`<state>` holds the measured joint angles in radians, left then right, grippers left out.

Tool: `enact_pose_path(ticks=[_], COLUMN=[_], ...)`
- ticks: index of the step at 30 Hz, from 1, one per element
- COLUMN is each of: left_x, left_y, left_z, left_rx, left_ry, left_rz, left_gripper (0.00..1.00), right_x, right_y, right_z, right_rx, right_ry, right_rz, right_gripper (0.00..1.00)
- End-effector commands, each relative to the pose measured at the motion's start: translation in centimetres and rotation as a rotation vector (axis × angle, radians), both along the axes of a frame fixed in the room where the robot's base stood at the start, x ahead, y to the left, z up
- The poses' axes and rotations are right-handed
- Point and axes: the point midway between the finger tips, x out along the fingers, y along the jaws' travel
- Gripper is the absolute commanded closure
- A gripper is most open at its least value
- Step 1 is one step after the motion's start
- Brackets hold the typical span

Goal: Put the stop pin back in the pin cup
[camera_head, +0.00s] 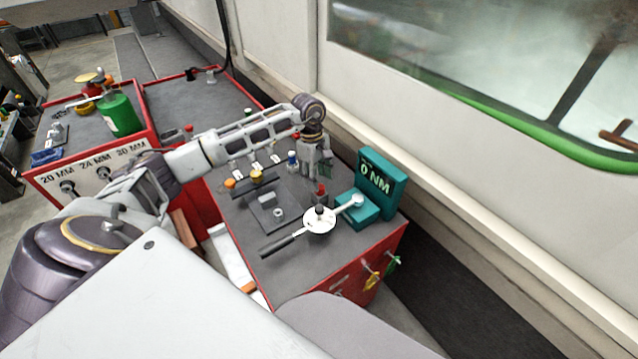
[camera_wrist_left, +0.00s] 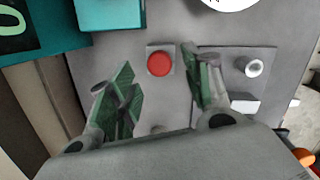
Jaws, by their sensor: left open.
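A small piece with a round red top (camera_head: 321,188), which looks like the stop pin, stands on the bench top behind the white dial. The left wrist view shows its red top (camera_wrist_left: 160,63) over a small grey square base; I cannot tell whether that base is the pin cup. A grey plate (camera_head: 265,203) with a small metal ring-shaped piece (camera_head: 278,212) lies to the left; the ring also shows in the left wrist view (camera_wrist_left: 254,67). My left gripper (camera_head: 318,176) points down just above the red-topped piece, open and empty, fingers (camera_wrist_left: 160,98) apart. My right gripper is out of view.
A wrench with a white dial (camera_head: 319,221) and black handle lies in front, beside the teal readout box (camera_head: 381,180) showing 0 NM. A wall rises behind.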

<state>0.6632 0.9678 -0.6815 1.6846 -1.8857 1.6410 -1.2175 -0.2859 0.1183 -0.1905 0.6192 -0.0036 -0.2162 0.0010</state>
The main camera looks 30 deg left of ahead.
Motion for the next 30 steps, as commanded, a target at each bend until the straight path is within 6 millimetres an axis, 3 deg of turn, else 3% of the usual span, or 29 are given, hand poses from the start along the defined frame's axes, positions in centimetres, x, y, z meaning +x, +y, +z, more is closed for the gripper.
enact_pose_path(ticks=[10,30], left_x=[0.1,0.1], left_y=[0.5,0.5], left_z=[3.0,3.4], left_rx=[0.001,0.0], left_ry=[0.0,0.0], left_rz=[0.0,0.0], left_gripper=[0.5,0.5], right_x=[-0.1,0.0], right_y=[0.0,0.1], right_z=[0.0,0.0], right_rx=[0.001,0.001], right_ry=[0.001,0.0], right_rz=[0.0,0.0], right_gripper=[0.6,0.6])
